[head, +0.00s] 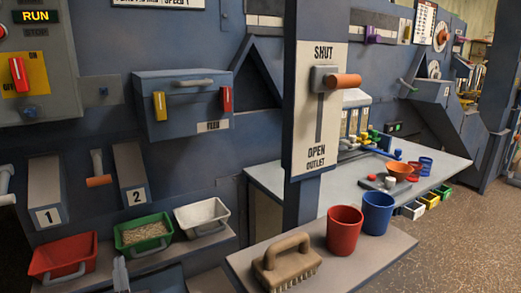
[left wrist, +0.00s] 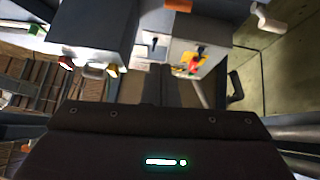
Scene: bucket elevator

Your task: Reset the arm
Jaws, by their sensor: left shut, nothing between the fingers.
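My left gripper (head: 121,274) shows at the bottom left of the head view as a narrow grey tip, in front of the shelf with the bins. In the left wrist view its dark fingers (left wrist: 161,86) lie close together with nothing between them. It is shut and empty, apart from the bins and handles. Most of my left arm is outside the head view. My right gripper is in neither view.
A red bin (head: 65,255), a green bin (head: 143,232) with grain and a white bin (head: 203,214) stand on the left shelf. A brush (head: 287,262), red cup (head: 343,230) and blue cup (head: 377,213) stand on the front shelf. The outlet lever (head: 343,80) sits at SHUT.

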